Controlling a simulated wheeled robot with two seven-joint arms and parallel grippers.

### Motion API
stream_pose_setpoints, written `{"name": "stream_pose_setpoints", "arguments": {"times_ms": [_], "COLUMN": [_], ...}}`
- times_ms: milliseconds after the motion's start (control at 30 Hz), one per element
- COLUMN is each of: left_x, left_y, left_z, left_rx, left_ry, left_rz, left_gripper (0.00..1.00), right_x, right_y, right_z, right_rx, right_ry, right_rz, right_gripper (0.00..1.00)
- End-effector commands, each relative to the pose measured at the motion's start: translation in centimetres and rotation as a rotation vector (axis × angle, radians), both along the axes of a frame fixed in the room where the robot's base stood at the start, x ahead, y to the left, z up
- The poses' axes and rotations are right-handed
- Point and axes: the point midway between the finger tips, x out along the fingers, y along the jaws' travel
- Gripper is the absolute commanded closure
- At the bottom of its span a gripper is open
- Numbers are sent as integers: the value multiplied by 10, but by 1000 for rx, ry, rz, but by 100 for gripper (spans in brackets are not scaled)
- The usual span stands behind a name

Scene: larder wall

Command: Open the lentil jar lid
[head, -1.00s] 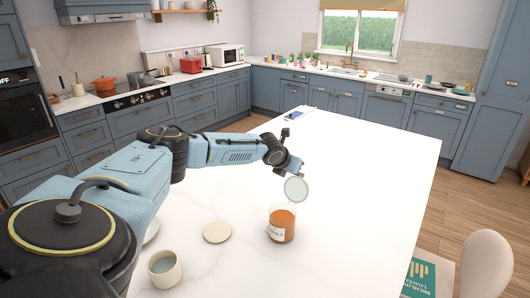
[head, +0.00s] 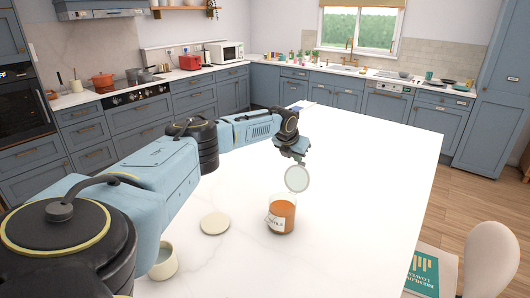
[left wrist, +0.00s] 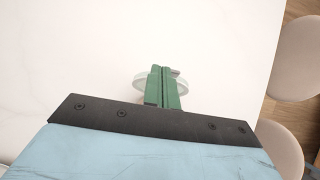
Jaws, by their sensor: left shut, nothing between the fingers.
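The lentil jar (head: 283,214) is a clear jar with orange contents and a white label, upright on the white worktop. Its round glass lid (head: 297,178) stands up on edge at the jar's back rim, so the jar is open. My left gripper (head: 299,157) is just above and behind the raised lid; whether it touches the lid cannot be told. In the left wrist view its green fingers (left wrist: 163,88) are shut with nothing between them. A pale glass round shows partly behind the fingers there. My right gripper is not in view.
A round cream disc (head: 215,223) lies left of the jar. A cup (head: 164,262) stands nearer, partly hidden by my left arm. The white worktop (head: 370,170) is clear to the jar's right. A chair (head: 490,255) stands at the right edge.

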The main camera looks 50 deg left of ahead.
Motion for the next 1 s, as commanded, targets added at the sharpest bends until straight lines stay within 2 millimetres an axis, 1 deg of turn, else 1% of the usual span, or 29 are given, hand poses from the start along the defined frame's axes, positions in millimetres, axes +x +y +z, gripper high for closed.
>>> {"name": "stream_pose_setpoints", "arguments": {"times_ms": [267,467,667,1000], "left_x": [-1,-5,-18,-48], "left_y": [0,-1,-4,-13], "left_z": [-2,6,28,80], "left_rx": [0,0,1,0], "left_ry": [4,3,0,-3], "left_rz": [0,-1,0,-1], "left_gripper": [100,100,100,100], "right_x": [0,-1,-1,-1], "right_y": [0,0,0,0], "right_z": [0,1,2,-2], "right_rx": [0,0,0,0], "right_ry": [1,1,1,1], "right_rz": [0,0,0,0], "right_gripper": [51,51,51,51]}}
